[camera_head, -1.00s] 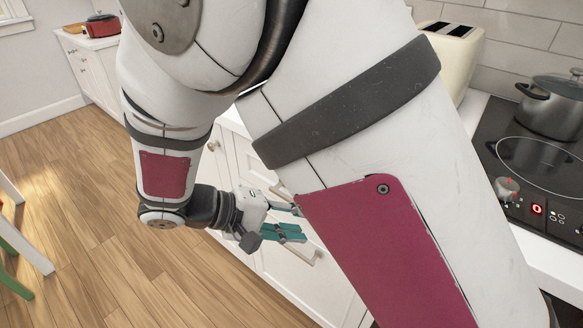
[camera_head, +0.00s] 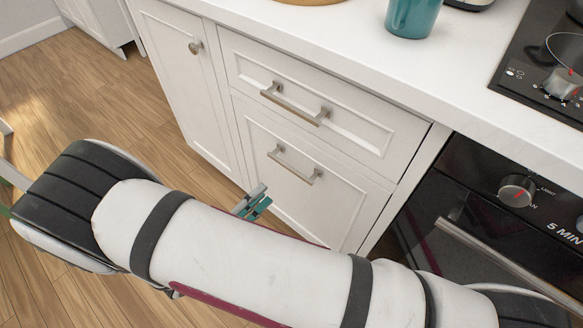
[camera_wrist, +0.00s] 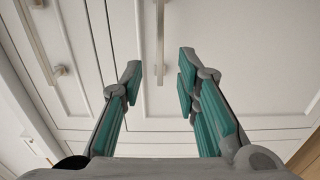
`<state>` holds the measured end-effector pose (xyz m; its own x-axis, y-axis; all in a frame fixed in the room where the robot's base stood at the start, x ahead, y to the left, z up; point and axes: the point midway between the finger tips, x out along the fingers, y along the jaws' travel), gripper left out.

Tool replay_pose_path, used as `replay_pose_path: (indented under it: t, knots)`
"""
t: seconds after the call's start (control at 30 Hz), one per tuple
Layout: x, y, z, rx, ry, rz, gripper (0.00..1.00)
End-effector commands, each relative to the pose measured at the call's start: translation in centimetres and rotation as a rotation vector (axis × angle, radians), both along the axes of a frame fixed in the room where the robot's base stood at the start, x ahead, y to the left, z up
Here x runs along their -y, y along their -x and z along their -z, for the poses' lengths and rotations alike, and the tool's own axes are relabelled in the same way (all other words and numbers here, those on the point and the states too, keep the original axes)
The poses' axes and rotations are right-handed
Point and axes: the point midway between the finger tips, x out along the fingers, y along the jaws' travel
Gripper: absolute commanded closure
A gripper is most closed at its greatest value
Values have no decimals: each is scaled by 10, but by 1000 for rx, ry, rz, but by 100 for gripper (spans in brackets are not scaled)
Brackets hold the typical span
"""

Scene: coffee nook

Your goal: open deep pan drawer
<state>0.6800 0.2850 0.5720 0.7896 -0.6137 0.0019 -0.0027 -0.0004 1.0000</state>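The deep pan drawer (camera_head: 318,205) is the lower white front in the head view and looks shut. Its metal bar handle (camera_head: 294,166) runs across its upper part. My gripper (camera_head: 256,200) is low in front of the drawer's left side, partly hidden by my arm. In the wrist view my gripper (camera_wrist: 160,73) is open, with teal-padded fingers apart. The lower handle (camera_wrist: 160,40) shows in line with the gap between the fingertips. The gap is empty of any grip, and I cannot tell how far the handle is beyond the tips.
The upper drawer (camera_head: 335,118) is shut, and its handle (camera_head: 295,104) also shows at left in the wrist view (camera_wrist: 38,43). A knobbed cabinet door (camera_head: 185,75) is at left, an oven (camera_head: 470,200) at right. A teal mug (camera_head: 412,16) stands on the counter (camera_head: 330,30). Wooden floor lies open at left.

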Motion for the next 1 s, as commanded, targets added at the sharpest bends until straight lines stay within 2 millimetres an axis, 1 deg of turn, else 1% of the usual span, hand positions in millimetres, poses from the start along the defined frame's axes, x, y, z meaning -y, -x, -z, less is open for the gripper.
replay_pose_path:
  t: [0.03,0.3,0.5,0.7,1.0]
  knots:
    - [7,-8,1,-1,2,3,71]
    - [40,-50,1,-2,1,5,71]
    - [60,-76,1,-2,1,4,71]
    - [71,-89,1,-3,0,3,71]
    - [73,-92,0,-3,0,2,71]
